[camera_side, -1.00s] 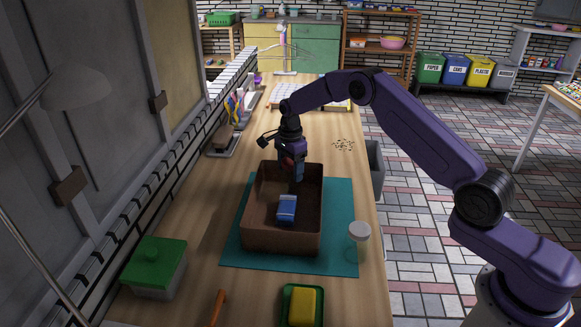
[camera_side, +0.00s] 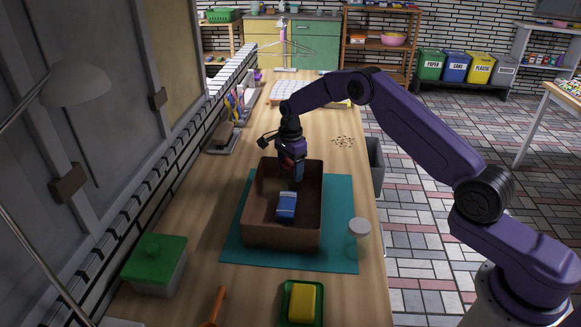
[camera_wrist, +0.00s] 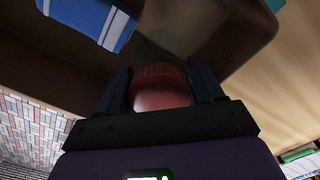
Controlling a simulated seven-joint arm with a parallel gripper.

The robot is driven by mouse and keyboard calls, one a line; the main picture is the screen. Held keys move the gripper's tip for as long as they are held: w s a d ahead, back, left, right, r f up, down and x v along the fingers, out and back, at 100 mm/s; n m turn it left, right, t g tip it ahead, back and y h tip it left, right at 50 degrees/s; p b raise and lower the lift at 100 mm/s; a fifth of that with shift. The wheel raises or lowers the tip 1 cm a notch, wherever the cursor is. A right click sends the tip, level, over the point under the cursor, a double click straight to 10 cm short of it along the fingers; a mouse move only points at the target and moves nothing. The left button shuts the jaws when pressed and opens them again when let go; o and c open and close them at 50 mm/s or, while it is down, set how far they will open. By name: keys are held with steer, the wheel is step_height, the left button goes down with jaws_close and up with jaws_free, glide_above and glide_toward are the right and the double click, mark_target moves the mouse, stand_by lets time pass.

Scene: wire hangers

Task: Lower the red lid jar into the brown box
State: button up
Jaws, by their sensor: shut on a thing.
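The brown box (camera_side: 268,236) stands open on a teal mat (camera_side: 340,215) on the wooden table. My gripper (camera_side: 291,172) points down at the far part of the box, its fingers near or just inside the rim; the exact depth is hard to tell. In the wrist view my gripper (camera_wrist: 160,78) is shut on the red lid jar (camera_wrist: 162,88), with one finger on each side of the red lid. The jar body below the lid is dark and mostly hidden. The jar is hardly visible in the side view.
A blue and white block (camera_side: 286,206) lies inside the box, nearer the camera than my gripper. A jar with a pale lid (camera_side: 359,230) stands at the mat's right edge. A green-lidded container (camera_side: 155,262) and a yellow sponge on a green tray (camera_side: 302,302) are in front.

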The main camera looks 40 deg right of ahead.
steer(key=shift+f, duration=0.35)
stand_by(0.4)
steer(key=o, duration=1.2)
step_height(320, 180, up, 16)
steer(key=s+a+r+n, duration=0.5)
steer(key=s+a+n, duration=0.2)
steer(key=a, duration=0.1)
steer(key=s+a+r+n, duration=0.1)
steer(key=s+a+n, duration=0.1)
steer(key=s+n, duration=0.3)
steer(key=s+a+r+n, duration=0.1)
steer(key=s+a+n, duration=0.2)
steer(key=s, duration=0.5)
steer(key=s+d+f+n, duration=0.1)
steer(key=s+d+n, duration=0.1)
steer(key=s+n, duration=0.3)
steer(key=s+d+f+n, duration=0.1)
steer(key=s+d+n, duration=0.2)
steer(key=s, duration=1)
steer(key=s+d+f+n, duration=0.2)
steer(key=s+d+n, duration=0.1)
steer(key=s+n, duration=0.4)
steer(key=shift+s+d+f+n, duration=0.1)
steer(key=shift+s+n, duration=0.05)
steer(key=shift+s, duration=0.65)
steer(key=shift+s+d+n, duration=0.1)
steer(key=shift+s+n, duration=0.05)
steer(key=shift+s, duration=0.6)
